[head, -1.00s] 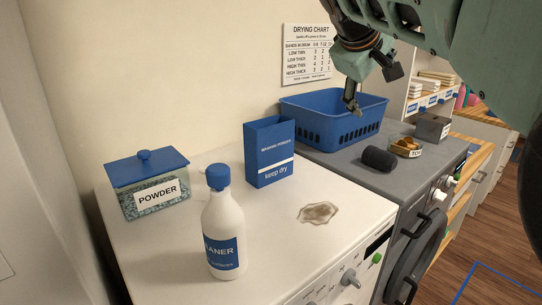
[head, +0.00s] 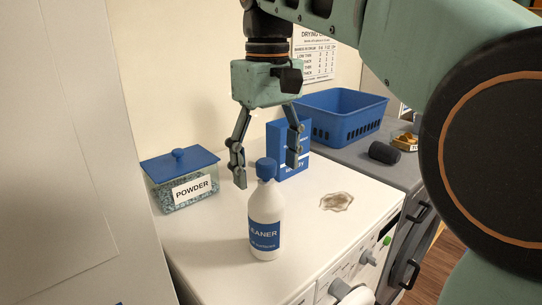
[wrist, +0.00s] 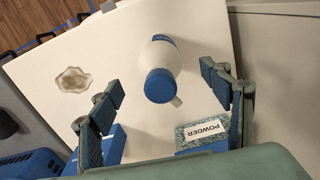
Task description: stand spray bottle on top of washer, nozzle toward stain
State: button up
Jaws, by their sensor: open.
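A white cleaner bottle (head: 265,215) with a blue cap and blue label stands upright on the white washer top (head: 325,240), near its front left. My gripper (head: 268,175) is open and empty, pointing down above and around the level of the bottle cap. In the wrist view the bottle (wrist: 158,72) lies ahead, between the lines of the two spread fingers, apart from both.
A powder box (head: 181,180) with a blue lid stands at the back left of the washer. A blue washing powder carton (head: 290,165) stands behind my gripper. A blue basket (head: 342,117) and a dark roll (head: 384,153) rest on the grey dryer.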

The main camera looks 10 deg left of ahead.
aim_at(268, 210)
notch_tip(268, 210, down, 10)
jog(key=shift+w+f+b, duration=0.1)
jog(key=shift+b, duration=0.4)
